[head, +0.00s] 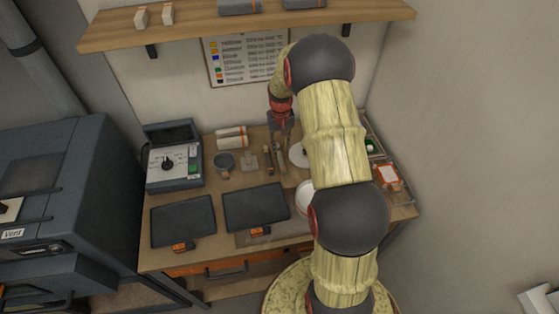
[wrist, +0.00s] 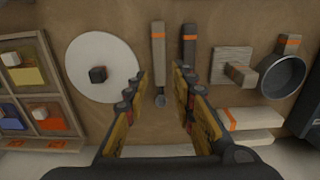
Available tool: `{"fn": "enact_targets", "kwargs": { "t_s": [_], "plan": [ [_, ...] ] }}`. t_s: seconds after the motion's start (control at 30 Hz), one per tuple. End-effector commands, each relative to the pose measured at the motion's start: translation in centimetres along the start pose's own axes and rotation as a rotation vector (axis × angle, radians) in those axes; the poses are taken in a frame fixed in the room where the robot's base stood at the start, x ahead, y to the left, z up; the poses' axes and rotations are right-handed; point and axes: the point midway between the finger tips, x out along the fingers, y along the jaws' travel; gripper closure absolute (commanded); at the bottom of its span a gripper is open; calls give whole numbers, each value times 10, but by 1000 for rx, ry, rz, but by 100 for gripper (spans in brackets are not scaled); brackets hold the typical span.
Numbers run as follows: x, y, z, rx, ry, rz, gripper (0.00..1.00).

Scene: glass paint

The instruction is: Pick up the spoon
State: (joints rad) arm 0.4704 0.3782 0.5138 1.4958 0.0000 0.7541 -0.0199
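The spoon (wrist: 158,62) lies on the worktable in the wrist view, with a light handle, an orange band and a small dark round bowl. In the head view its handle (head: 281,162) shows below my gripper (head: 281,121). In the wrist view my gripper (wrist: 160,84) is open, with one finger on each side of the spoon's lower part. Nothing is held. I cannot tell how high the fingertips are above the table.
A dark-handled tool (wrist: 189,45) lies close beside the spoon. A white disc (wrist: 102,68) with a small dark cube is to its left; a wooden block (wrist: 232,66) and a grey cup (wrist: 283,75) are to the right. Orange-banded rolls (head: 231,137) lie near the wall.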

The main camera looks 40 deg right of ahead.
Motion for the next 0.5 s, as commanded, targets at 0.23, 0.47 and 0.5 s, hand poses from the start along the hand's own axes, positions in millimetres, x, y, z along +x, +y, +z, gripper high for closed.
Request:
{"fn": "enact_targets", "kwargs": {
  "t_s": [0.23,0.47,0.5],
  "plan": [
    [21,0,0,0,-1,0,74],
    [52,1,1,0,-2,0,74],
    [58,1,1,0,-2,0,74]
  ]
}}
